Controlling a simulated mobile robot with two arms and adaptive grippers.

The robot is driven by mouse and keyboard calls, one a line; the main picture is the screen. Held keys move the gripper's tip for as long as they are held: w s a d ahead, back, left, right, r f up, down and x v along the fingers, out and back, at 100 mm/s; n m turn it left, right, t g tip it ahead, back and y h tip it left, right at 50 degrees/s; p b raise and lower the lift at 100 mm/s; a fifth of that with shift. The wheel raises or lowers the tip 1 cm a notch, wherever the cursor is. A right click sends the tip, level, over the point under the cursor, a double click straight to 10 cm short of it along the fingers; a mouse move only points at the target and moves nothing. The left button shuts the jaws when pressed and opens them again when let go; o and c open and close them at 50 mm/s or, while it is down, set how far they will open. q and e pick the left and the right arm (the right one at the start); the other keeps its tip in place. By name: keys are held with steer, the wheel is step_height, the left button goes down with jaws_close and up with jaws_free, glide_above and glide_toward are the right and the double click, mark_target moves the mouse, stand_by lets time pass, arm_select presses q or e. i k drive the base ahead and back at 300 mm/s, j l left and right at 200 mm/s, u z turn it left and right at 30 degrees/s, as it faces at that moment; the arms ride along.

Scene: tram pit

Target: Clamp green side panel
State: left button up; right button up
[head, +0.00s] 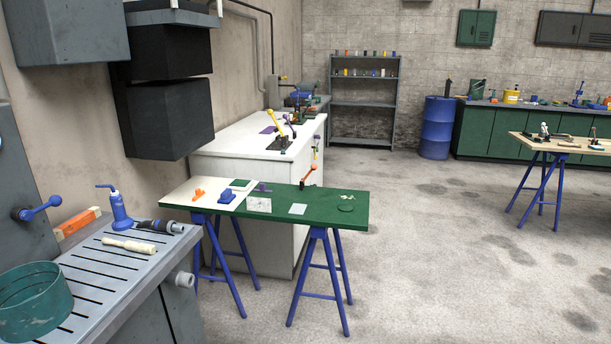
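A green panel (325,218) lies flat across the blue trestles in the middle of the head view. Its right end is free, and a pale board (183,197) shows at its left. An orange-handled tool (308,176), possibly a clamp, stands at the panel's back edge; I cannot tell whether it grips the panel. An orange item (198,195) and a blue item (226,196) sit on the left part. A small green-and-white piece (240,184) lies behind them. Neither of my grippers is in view.
A grey slotted bench (130,262) with a green bowl (34,300) and a blue bottle (119,210) fills the lower left. A white workbench (225,141) stands behind the trestles. The floor (450,270) to the right is free up to another trestle table (570,146).

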mark_target(313, 167)
steer(key=i+l, duration=0.2)
steer(key=i, duration=0.35)
steer(key=i+l+u, duration=0.1)
steer(key=i+l, duration=0.15)
steer(key=i, duration=0.25)
